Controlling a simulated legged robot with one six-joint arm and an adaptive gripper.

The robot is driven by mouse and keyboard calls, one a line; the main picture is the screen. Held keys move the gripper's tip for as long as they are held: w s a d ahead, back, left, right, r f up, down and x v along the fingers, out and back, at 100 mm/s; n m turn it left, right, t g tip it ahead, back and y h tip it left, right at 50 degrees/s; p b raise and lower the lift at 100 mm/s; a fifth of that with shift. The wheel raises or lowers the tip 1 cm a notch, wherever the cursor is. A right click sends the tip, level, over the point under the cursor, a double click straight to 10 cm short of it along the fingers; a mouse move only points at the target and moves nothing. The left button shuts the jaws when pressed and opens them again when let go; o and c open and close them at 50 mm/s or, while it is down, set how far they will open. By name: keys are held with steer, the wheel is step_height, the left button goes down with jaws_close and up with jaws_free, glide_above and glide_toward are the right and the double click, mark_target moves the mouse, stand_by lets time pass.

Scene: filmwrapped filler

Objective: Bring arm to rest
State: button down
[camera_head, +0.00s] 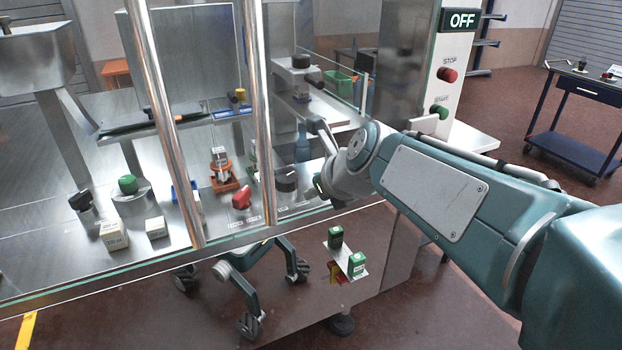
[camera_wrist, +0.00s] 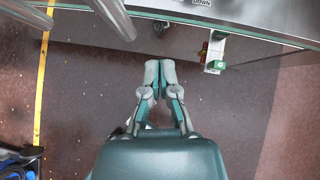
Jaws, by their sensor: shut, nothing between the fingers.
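My arm reaches from the lower right in the head view, bent at a rounded grey wrist joint near the machine's right front corner. My gripper (camera_wrist: 160,64) shows in the wrist view. Its two grey fingers are together, with nothing between them. It is over the reddish floor, just short of the machine's front edge. In the head view I cannot clearly make out the fingers.
The glass-fronted machine (camera_head: 100,284) fills the left, with metal posts in front. A small plate with green buttons (camera_head: 357,262) sticks out low on its front; it also shows in the wrist view (camera_wrist: 216,66). A control column (camera_head: 455,95) reads OFF. A blue cart (camera_head: 580,92) stands far right.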

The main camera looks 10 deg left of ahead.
steer(key=s+d+f+n+h, duration=0.3)
steer(key=s+d+n, duration=0.7)
steer(key=n, duration=0.3)
steer(key=s+d+f+n+g+h, duration=0.1)
steer(key=s+d+f+n+h, duration=0.2)
steer(key=s+d+n, duration=0.7)
steer(key=f+n, duration=0.1)
steer(key=n, duration=0.3)
steer(key=shift+s+d+f, duration=0.2)
steer(key=shift+s, duration=0.15)
